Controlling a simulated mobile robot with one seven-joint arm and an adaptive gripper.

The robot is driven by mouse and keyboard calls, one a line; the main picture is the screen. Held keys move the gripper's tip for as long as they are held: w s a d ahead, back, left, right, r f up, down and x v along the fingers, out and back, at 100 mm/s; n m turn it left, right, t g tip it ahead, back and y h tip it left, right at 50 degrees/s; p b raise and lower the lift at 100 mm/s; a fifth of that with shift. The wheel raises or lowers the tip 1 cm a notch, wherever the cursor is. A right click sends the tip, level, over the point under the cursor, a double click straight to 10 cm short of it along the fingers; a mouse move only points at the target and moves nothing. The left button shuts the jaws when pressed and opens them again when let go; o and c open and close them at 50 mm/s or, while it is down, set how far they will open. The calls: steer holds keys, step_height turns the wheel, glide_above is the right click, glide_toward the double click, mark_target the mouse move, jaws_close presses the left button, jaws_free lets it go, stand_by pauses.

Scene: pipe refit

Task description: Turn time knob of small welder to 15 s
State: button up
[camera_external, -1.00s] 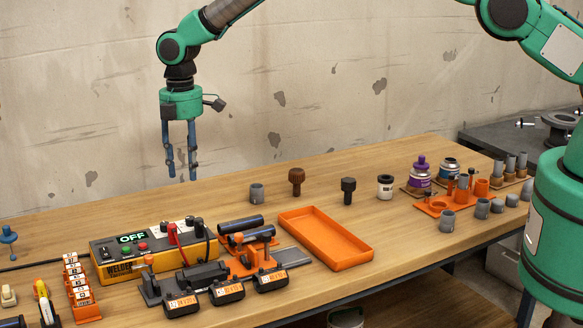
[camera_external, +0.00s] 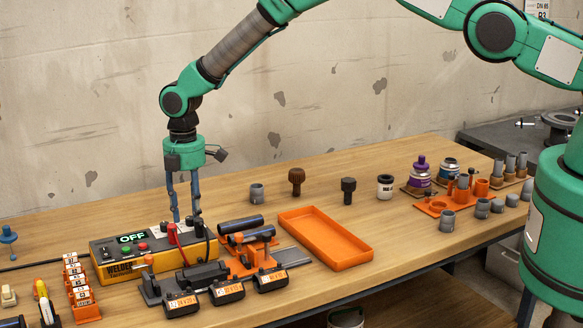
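The small welder (camera_external: 120,268) is a yellow box with a dark top at the left of the bench. Its display reads OFF, with green and red buttons below it. Whitish dials show at the right end of its top, too small to read; I cannot tell which is the time knob. My gripper (camera_external: 186,218) points straight down at the back right of the welder's top, over the dials. Its two blue fingers are slightly apart, with the tips at about dial height. Red and black plugs stand in front and partly hide the dials. I cannot tell whether the fingers touch a knob.
A red plug (camera_external: 173,233) and cable stand close to the fingers. Dark pipes (camera_external: 241,224) in an orange clamp stand just right of the welder. An orange tray (camera_external: 326,238) lies further right. The bench behind the welder is clear.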

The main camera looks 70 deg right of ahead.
steer(key=shift+f, duration=0.3)
jaws_close()
